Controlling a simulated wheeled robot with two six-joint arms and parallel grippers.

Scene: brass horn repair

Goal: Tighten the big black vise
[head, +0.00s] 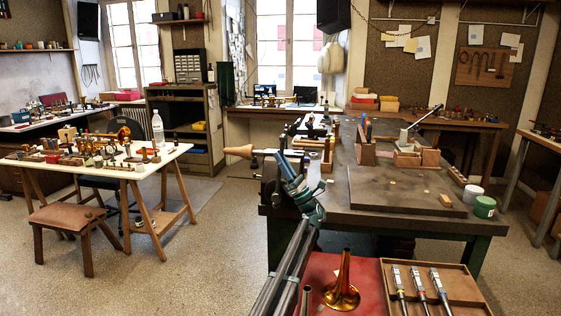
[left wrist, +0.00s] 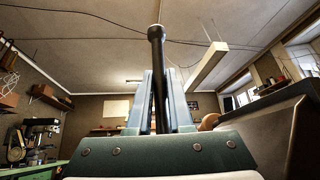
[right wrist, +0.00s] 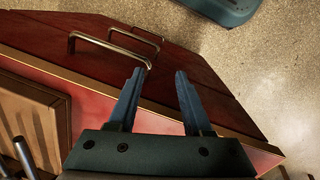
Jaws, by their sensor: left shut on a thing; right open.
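The big black vise (head: 270,185) is at the left front corner of the dark workbench, partly hidden behind my left gripper. My left gripper (head: 285,165) is at the vise's front. In the left wrist view, its blue fingers (left wrist: 160,85) are shut on the vise's dark handle bar (left wrist: 157,60). The bar stands nearly upright between the fingers, with a round knob at its top. A large grey body, which looks like part of the vise, fills the right of that view (left wrist: 260,135). My right gripper (right wrist: 160,80) is open and empty, above a red surface.
A wooden tray (head: 470,305) with several tools and a brass horn bell (head: 342,290) lie at the front. The workbench (head: 335,205) carries a dark board (head: 400,190) and a green jar (head: 484,207). The red case (right wrist: 95,75) under my right gripper has metal handles. Open floor lies left.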

